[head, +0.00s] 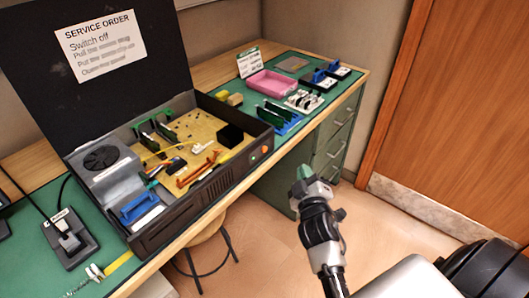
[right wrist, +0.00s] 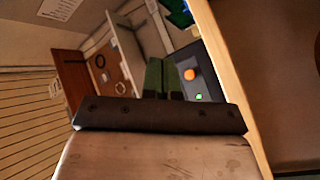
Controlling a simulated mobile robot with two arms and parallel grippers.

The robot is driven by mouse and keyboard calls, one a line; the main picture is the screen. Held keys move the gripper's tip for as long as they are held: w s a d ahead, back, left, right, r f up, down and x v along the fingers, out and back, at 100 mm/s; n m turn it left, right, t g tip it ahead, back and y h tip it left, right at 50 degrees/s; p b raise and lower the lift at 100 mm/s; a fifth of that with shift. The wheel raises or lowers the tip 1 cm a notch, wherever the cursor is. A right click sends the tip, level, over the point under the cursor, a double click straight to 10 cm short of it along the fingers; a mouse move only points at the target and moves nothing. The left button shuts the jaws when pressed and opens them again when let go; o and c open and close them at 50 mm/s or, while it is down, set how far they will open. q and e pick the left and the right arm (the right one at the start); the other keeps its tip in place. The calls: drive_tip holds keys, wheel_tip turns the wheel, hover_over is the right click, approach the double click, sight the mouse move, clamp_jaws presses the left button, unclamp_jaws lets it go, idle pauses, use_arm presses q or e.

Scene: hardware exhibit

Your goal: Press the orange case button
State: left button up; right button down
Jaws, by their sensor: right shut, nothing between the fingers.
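The orange case button (head: 265,150) is a small round spot on the front right end of the dark open computer case (head: 175,225). A small green light sits beside it. In the right wrist view the orange button (right wrist: 190,74) shows just right of my fingertips, with the green light (right wrist: 198,97) below it. My right gripper (head: 303,173) is in front of the bench, to the right of the button and apart from it in the head view. Its green fingers (right wrist: 162,78) are shut and empty. My left gripper is not in view.
The case lid stands open with a service order sheet (head: 100,45). A switch block (head: 70,238) lies on the green mat at the left. A pink tray (head: 271,84) and several parts are at the bench's far end. A stool (head: 207,250) stands below. Floor right of the bench is open.

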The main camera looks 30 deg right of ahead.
drive_tip(key=shift+w+a, duration=0.1)
drive_tip(key=b, duration=0.3)
approach(270, 143)
drive_tip(key=shift+w+d+r, duration=0.1)
drive_tip(key=shift+w+d, duration=1.3)
drive_tip(key=shift+w, duration=0.25)
drive_tip(key=shift+w, duration=0.1)
idle(0.6)
drive_tip(key=shift+w+a, duration=0.15)
drive_tip(key=shift+w, duration=0.15)
drive_tip(key=shift+w+a+b, duration=0.2)
drive_tip(key=shift+w+b, duration=0.1)
drive_tip(key=shift+w, duration=0.1)
idle(0.6)
drive_tip(key=shift+s, duration=0.1)
drive_tip(key=shift+s+d+p, duration=0.35)
drive_tip(key=shift+s+p, duration=0.05)
drive_tip(key=shift+s, duration=0.3)
